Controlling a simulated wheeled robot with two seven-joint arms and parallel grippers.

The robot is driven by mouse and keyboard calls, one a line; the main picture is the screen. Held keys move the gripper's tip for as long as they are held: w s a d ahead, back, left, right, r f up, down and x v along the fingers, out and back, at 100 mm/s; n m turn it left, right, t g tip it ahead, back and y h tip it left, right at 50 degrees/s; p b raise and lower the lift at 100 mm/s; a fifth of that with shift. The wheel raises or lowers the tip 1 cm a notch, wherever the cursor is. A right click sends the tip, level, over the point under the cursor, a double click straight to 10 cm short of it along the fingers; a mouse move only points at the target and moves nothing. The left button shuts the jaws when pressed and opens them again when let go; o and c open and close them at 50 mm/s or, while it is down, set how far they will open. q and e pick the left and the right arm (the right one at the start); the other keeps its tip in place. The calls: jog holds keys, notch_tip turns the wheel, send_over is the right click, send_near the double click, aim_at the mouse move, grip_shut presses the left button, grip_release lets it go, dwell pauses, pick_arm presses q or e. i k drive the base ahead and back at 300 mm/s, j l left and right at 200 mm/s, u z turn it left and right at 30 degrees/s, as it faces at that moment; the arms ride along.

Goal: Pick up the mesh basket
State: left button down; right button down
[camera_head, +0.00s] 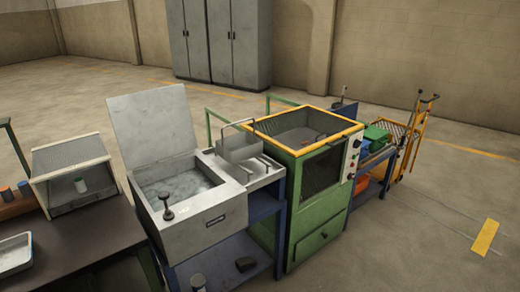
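A grey metal basket (238,148) with a raised handle, likely the mesh basket, stands on a grey side shelf (262,176). The shelf is between an open-lidded grey tank (214,232) and a green furnace (318,212). The mesh of its walls is too small to make out. Neither of my grippers is in view, and nothing is seen touching the basket.
The tank's lid (155,120) stands raised behind it, and a dark knobbed handle (167,204) sticks up at its front. A dark bench (70,248) is at left. A yellow trolley (412,135) stands at right.

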aim_at(239, 148)
jog(key=i+l+u, duration=0.1)
jog(key=i+l, duration=0.25)
jog(key=i+l+u, duration=0.1)
jog(key=i+l, duration=0.3)
jog(key=i+l+u, duration=0.1)
jog(key=i+l, duration=0.25)
jog(key=i+l+u, duration=0.1)
jog(key=i+l, duration=0.25)
jog(key=l, duration=0.2)
jog(key=i+l+u, duration=0.1)
jog(key=i+l, duration=0.25)
jog(key=l, duration=0.15)
jog(key=i+l+u, duration=0.1)
jog(key=i+l, duration=0.2)
jog(key=l, duration=0.2)
